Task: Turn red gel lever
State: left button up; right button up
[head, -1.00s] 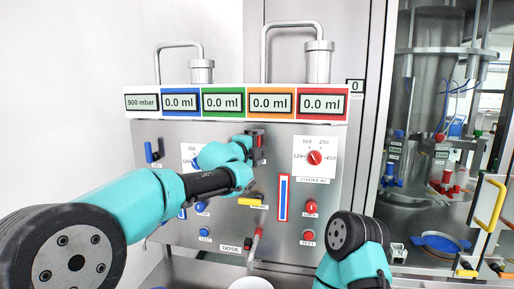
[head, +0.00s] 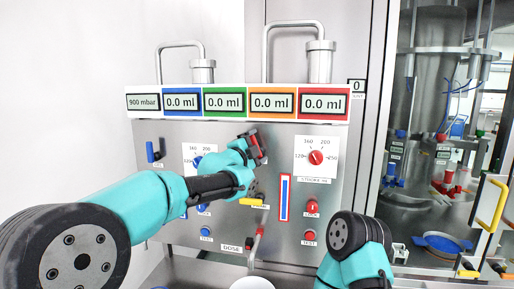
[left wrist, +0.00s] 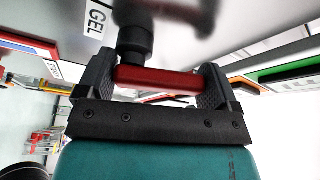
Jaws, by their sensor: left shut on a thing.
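The red gel lever (head: 258,145) sits on the steel panel below the displays, and it now stands tilted. In the left wrist view it is a red bar (left wrist: 158,80) on a dark round pivot beside a GEL label (left wrist: 97,17). My left gripper (head: 252,148) is at the lever, with its two black fingers (left wrist: 160,82) at either end of the red bar, shut on it. The gripper hides part of the lever in the head view. My right arm shows at the lower right, but its gripper is out of view.
A red stroke dial (head: 316,157) is right of the lever, and a yellow handle (head: 251,201) is below it. A white bowl (head: 251,284) is at the bottom edge.

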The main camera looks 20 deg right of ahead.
pick_arm(q)
jog(key=n+t, duration=0.1)
jog(key=n, duration=0.1)
jog(key=n+t, duration=0.1)
jog(key=n, duration=0.2)
jog(key=a+n+t, duration=0.1)
jog(key=n, duration=0.1)
jog(key=shift+w+f+n, duration=0.25)
jog(key=shift+f+n, duration=0.15)
jog(key=shift+w+a+f+n+t+y, duration=0.1)
jog(key=shift+f+n+t+y, duration=0.15)
jog(key=shift+n+t+y, duration=0.95)
jog(key=shift+s+a+f+n+t+y, duration=0.15)
jog(key=shift+f+n+y, duration=0.1)
jog(key=shift+n, duration=1.9)
jog(key=shift+w+f+n+t+y, duration=0.2)
jog(key=shift+n+t+y, duration=0.5)
jog(key=shift+n, duration=1.25)
jog(key=o, duration=0.7)
jog(key=shift+f, duration=0.1)
jog(key=v, duration=1.7)
jog(key=shift+s+a, duration=0.15)
jog(key=shift+s, duration=0.15)
